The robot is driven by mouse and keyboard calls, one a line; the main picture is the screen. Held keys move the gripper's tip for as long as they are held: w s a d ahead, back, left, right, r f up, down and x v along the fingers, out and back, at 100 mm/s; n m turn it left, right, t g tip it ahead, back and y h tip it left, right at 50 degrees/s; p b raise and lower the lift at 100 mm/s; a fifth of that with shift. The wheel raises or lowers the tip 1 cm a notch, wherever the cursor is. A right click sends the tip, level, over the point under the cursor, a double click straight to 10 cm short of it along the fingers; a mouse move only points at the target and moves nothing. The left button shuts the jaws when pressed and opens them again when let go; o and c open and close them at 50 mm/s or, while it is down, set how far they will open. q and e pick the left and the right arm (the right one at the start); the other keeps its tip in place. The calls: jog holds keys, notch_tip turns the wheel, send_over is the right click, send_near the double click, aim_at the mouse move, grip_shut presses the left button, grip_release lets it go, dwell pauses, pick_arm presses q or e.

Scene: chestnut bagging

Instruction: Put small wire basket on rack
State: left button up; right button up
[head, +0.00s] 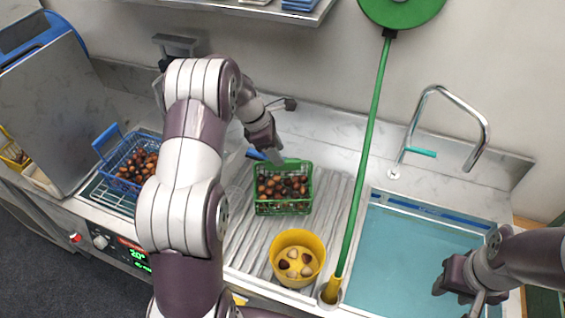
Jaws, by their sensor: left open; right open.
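A small green wire basket (283,207) full of brown chestnuts sits on the ribbed metal drainboard (328,188) in the middle. My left gripper (274,154) is open at the basket's back rim, pointing down. I cannot tell whether it touches the rim. A blue wire basket (122,172) with chestnuts stands at the left on a metal rack (98,190), partly hidden by my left arm. My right gripper (462,290) is open and empty over the front right of the blue sink, apart from both baskets.
A yellow bowl (283,244) with a few chestnuts stands in front of the green basket. A green-handled pole (366,150) stands upright right of it. The sink (405,245) and a tap (484,135) are at the right. A tilted metal lid (60,100) stands at the left.

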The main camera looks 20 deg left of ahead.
pick_arm(q)
jog(key=shift+v, duration=1.15)
jog(key=w+p+v, duration=0.1)
jog(key=p+v, duration=0.1)
jog(key=v, duration=0.2)
jog(key=s+d+m+y, duration=0.2)
jog(key=s+d+m, duration=0.3)
jog(key=s+m, duration=0.6)
jog(key=s+d+m+y, duration=0.2)
jog(key=s+d+m, duration=0.4)
jog(key=s+m, duration=0.5)
jog(key=shift+s+d+r+m+g, duration=0.2)
jog(key=shift+d+r+m+g, duration=0.1)
jog(key=shift+m, duration=0.4)
